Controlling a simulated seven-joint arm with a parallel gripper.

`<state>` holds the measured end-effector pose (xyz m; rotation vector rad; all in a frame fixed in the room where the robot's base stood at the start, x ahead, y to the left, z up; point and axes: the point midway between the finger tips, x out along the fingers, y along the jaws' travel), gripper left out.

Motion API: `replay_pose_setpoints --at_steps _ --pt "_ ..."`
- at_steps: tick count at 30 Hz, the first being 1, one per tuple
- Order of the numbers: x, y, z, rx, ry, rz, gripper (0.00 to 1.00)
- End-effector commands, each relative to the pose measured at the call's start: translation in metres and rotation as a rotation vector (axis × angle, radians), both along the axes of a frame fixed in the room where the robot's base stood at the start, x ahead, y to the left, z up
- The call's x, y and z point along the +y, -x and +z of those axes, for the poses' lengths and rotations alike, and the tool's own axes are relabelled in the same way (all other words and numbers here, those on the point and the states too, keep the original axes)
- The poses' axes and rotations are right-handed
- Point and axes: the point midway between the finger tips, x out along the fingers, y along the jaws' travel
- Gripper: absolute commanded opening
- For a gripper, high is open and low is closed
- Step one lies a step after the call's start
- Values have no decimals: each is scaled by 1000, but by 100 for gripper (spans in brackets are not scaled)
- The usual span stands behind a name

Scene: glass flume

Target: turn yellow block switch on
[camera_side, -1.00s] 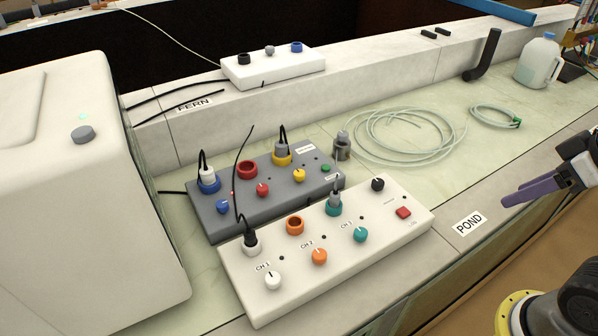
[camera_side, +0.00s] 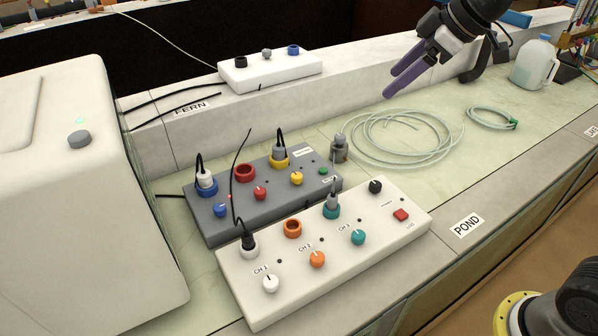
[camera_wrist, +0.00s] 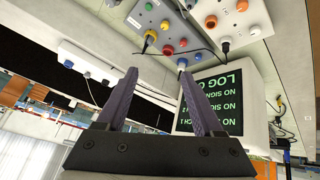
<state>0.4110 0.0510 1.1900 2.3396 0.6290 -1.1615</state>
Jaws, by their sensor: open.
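In the side view, the grey box (camera_side: 225,228) carries blue, red and yellow sockets along its back. In front of them are blue, red and yellow knobs and a green button (camera_side: 323,171). The yellow knob (camera_side: 296,178) is in front of the yellow socket (camera_side: 279,161), which has a dark-corded plug in it. My gripper (camera_side: 389,84) is open and empty, with purple fingers. It hangs in the air to the upper right of the grey box, well apart from it. The wrist view shows both fingers (camera_wrist: 157,76) apart with nothing between them.
A white box (camera_side: 250,315) with white, orange and teal knobs stands in front of the grey box. A metal cylinder (camera_side: 339,152) and coiled tubing (camera_side: 440,150) lie to the right. A white three-knob box (camera_side: 290,72) sits on the back ledge. A jug (camera_side: 533,62) stands far right.

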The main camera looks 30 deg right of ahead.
Motion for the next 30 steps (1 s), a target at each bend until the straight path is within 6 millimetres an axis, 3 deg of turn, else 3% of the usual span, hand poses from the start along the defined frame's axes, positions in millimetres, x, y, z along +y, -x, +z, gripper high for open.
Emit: replay_pose_setpoints --at_steps 1,6,12,15,19,30 --pt "4 -24 -10 15 3 25 69" --pt "19 -92 -50 53 5 99 69" --pt "34 -150 -123 137 -13 132 69" --pt "38 -163 -160 189 -21 133 69" --pt "41 -165 -196 248 -21 136 69" --pt "52 -171 -240 275 -20 139 69"
